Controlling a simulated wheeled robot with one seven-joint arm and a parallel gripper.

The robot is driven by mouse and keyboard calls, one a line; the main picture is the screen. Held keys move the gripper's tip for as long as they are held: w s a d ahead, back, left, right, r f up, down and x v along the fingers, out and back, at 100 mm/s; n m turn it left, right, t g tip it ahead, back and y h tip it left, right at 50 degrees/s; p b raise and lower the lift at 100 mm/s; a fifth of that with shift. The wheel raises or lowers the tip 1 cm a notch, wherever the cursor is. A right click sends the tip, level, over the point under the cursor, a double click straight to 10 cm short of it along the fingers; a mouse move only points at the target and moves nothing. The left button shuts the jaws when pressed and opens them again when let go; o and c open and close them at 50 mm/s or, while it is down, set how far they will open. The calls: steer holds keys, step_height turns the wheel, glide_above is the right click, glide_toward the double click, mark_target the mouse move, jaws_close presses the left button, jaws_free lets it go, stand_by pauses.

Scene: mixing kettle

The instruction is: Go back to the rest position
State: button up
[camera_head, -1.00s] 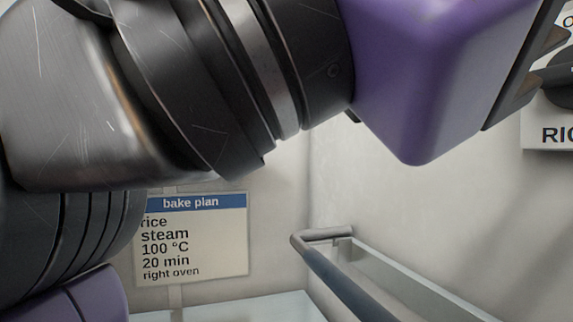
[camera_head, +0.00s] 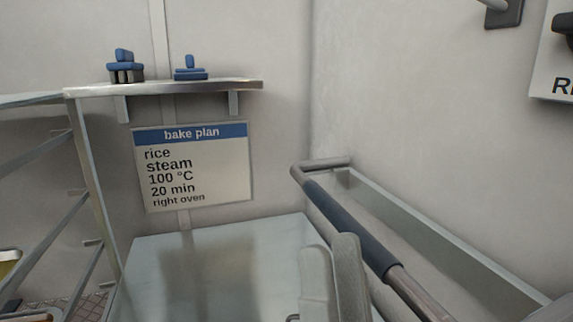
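The place where the arm was shows the bare wall, the "bake plan" card (camera_head: 192,167) and a wall shelf (camera_head: 190,88). The card reads rice, steam, 100 °C, 20 min, right oven.
A pale worktop (camera_head: 165,270) lies below the card. A rail with a dark blue sleeve (camera_head: 345,230) runs along the right. A metal rack (camera_head: 92,200) is at left. Blue-topped items (camera_head: 125,68) sit on the shelf.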

steer(key=s+d+f+n+g+h+p, duration=0.1)
steer(key=s+d+f+n+g, duration=0.25)
steer(key=f, duration=0.65)
steer(key=s+d+f+n+g+h+p, duration=0.15)
steer(key=d+f+n+g, duration=0.3)
steer(key=f, duration=0.45)
steer(key=s+d+f+m+g+h+p, duration=0.1)
steer(key=s+d+f+g+h, duration=0.1)
steer(key=s, duration=0.6)
steer(key=s+d+f+m+g+h+p, duration=0.1)
steer(key=s+d+f+g+h+p, duration=0.1)
steer(key=s+d+f, duration=0.4)
steer(key=s+f+g+h, duration=0.1)
steer(key=s+g, duration=0.1)
steer(key=shift+s+f+m+g+p, duration=0.2)
steer(key=shift+s+m+g+p, duration=0.1)
steer(key=shift+m, duration=0.1)
